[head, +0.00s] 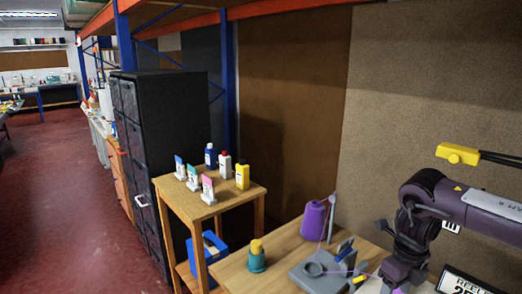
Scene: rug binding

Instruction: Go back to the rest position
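Neither of my grippers shows clearly in the head view. A purple and grey jointed arm (440,200) comes in from the right edge and bends down over the wooden bench (240,275). I cannot tell whether it is mine, and its lower end is not clear enough to show a gripper.
A small wooden stand (187,192) holds several bottles and small cards, with a blue bin (208,246) below. A black cabinet (185,110) stands behind it. A yellow-headed black rod (458,154) juts in at right. The red floor (70,210) is open at left.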

